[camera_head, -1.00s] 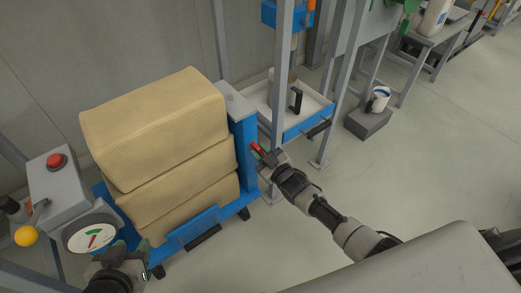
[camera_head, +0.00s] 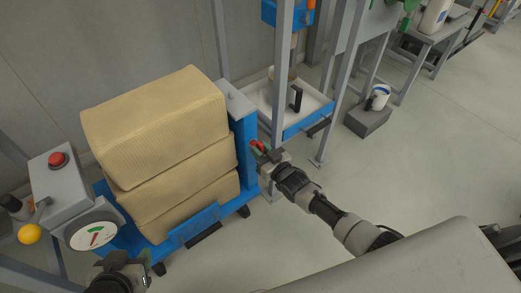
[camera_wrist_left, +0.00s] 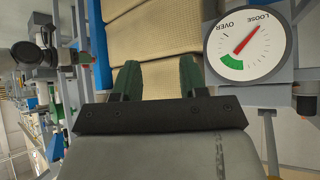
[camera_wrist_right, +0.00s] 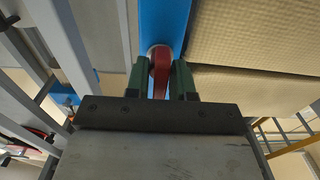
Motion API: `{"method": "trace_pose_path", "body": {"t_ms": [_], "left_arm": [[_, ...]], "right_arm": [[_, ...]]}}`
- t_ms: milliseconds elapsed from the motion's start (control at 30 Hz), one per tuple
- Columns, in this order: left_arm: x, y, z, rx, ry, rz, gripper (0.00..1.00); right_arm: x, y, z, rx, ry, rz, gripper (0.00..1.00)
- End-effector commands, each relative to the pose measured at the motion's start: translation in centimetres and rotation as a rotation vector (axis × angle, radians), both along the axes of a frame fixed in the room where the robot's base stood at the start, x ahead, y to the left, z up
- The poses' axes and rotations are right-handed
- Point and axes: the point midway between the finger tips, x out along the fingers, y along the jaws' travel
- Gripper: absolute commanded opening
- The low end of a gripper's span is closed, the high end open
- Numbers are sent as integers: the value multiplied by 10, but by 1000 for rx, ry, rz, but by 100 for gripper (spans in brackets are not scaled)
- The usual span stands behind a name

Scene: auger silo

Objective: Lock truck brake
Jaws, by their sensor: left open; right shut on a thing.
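The blue truck (camera_head: 247,160) carries a stack of several tan sacks (camera_head: 155,110). Its brake lever, a red handle (camera_head: 256,146), sits on the side of the truck's blue upright. In the right wrist view the red lever (camera_wrist_right: 161,68) stands against the blue upright, between the green fingers. My right gripper (camera_head: 264,153) is shut on this lever, and its fingers hide part of it. My left gripper (camera_head: 128,262) is open and empty at the near left, below the dial gauge. Its spread green fingers (camera_wrist_left: 160,80) show in the left wrist view in front of the sacks.
A dial gauge (camera_head: 92,231) and a grey box with a red button (camera_head: 57,160) stand left of the truck, with a yellow knob (camera_head: 30,234). A metal frame post (camera_head: 280,80) and white tray (camera_head: 285,105) are behind my right gripper.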

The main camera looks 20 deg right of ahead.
Motion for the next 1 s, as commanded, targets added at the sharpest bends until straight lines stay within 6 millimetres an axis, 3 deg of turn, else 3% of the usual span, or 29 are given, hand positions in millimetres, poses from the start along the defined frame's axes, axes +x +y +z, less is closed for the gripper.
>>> {"method": "trace_pose_path", "body": {"t_ms": [133, 167, 267, 633, 1000], "left_arm": [[0, 0, 0, 0, 1, 0, 43], [0, 0, 0, 0, 1, 0, 43], [0, 0, 0, 0, 1, 0, 43], [-3, 1, -1, 5, 27, 1, 43], [-59, 21, -18, 83, 393, 30, 43]], "right_arm": [[0, 0, -1, -1, 2, 0, 0], [0, 0, -1, -1, 2, 0, 26], [0, 0, -1, -1, 2, 0, 38], [-5, -2, 0, -1, 1, 0, 38], [-54, -20, 1, -1, 4, 0, 38]]}}
